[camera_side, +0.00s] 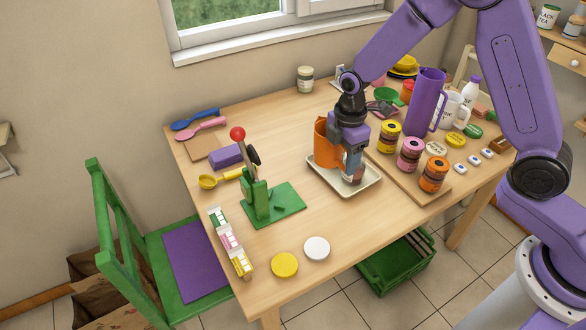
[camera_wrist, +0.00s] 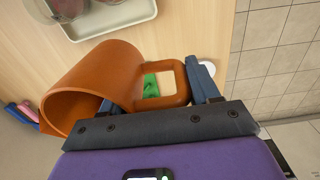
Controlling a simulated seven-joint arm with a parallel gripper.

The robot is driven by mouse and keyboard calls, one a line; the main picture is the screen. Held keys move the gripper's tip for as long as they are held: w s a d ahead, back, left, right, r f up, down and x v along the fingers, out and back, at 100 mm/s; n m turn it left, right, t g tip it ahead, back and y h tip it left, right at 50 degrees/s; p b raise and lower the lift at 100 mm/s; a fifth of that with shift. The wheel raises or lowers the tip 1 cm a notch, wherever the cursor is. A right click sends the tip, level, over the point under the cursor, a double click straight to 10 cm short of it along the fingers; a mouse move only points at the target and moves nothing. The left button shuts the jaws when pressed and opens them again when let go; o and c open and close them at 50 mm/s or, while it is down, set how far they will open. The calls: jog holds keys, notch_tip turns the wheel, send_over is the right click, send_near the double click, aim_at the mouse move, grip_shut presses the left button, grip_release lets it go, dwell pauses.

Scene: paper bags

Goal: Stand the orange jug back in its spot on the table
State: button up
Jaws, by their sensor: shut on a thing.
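The orange jug (camera_side: 324,142) is in my gripper (camera_side: 350,170), just left of it in the side view, in front of the back part of a cream tray (camera_side: 373,185). In the wrist view the jug (camera_wrist: 95,82) lies across the left, its wide mouth towards the lower left. My gripper (camera_wrist: 158,92) is shut on the jug's squarish handle, with a blue finger on either side. The jug looks about upright in the side view. My gripper hides part of it, and I cannot tell how high its base is above the table.
A green stand with a red ball (camera_side: 238,133) is left of the tray. A board with several jars (camera_side: 410,153) and a tall purple jug (camera_side: 425,100) stand to the right. Yellow (camera_side: 285,264) and white (camera_side: 317,248) discs lie in front. Bare table shows behind and before the tray.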

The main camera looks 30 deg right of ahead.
aim_at(316, 151)
jog(key=w+f, duration=0.1)
jog(key=w, duration=0.1)
jog(key=w+a+f, duration=0.1)
jog(key=w, duration=0.2)
jog(key=w+a+f, duration=0.1)
jog(key=w, duration=0.2)
jog(key=shift+a+f, duration=0.1)
jog(key=shift+f, duration=0.25)
jog(key=w+f, duration=0.1)
jog(key=f, duration=0.1)
jog(key=w+a+f, duration=0.1)
jog(key=w+f, duration=0.3)
jog(key=shift+a, duration=0.25)
jog(key=shift+w+f, duration=0.1)
jog(key=shift+f, duration=1.45)
jog(key=shift+f, duration=0.15)
jog(key=o, duration=1.5)
notch_tip(316, 151, up, 12)
jog(key=shift+d+r, duration=0.1)
jog(key=shift+r, duration=0.05)
